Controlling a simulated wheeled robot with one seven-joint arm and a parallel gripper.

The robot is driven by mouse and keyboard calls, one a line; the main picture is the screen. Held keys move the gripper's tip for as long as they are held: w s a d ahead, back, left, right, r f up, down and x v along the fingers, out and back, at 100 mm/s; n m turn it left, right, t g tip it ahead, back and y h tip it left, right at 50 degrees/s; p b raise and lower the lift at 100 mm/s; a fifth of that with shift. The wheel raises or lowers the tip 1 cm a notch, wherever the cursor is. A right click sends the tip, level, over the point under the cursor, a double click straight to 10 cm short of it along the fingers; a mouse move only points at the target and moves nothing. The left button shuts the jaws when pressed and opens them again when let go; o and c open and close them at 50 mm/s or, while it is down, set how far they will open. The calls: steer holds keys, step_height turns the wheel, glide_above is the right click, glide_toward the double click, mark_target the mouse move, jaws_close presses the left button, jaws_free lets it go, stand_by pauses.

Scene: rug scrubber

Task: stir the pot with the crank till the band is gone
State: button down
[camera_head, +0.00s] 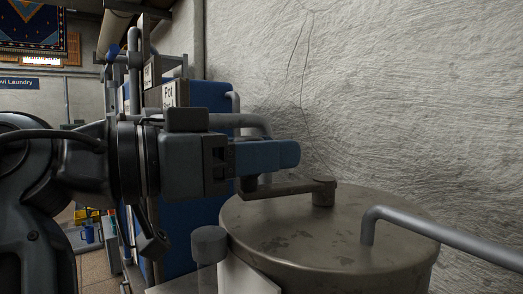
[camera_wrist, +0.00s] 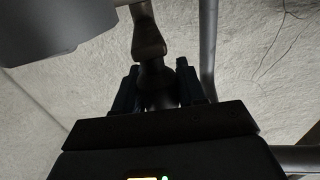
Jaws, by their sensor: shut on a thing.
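The pot (camera_head: 290,232) is a large metal drum with a stained, closed lid at the lower right of the head view. Its crank (camera_head: 285,188) is a flat arm on a hub standing on the lid, and the arm points left from the hub. My gripper (camera_head: 288,154) has blue fingers and is above the crank's outer end. In the wrist view my gripper (camera_wrist: 158,82) is shut on the crank's handle (camera_wrist: 158,78), which stands between the two fingers. The fingers hide the handle in the head view. I cannot make out a band in either view.
A grey pipe (camera_head: 440,236) rises from the lid and runs right. A grey-capped post (camera_head: 208,244) stands at the pot's left front. A blue cabinet (camera_head: 208,97) with a "Pot" sign (camera_head: 169,94) is behind my arm. The rough wall (camera_head: 400,90) stands close behind the pot.

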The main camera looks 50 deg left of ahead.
steer(key=shift+f, duration=0.15)
steer(key=c, duration=0.7)
jaws_free()
steer(key=shift+c, duration=0.2)
steer(key=v, duration=0.7)
steer(key=shift+s+b, duration=0.4)
steer(key=shift+b, duration=0.05)
steer(key=shift+c, duration=0.4)
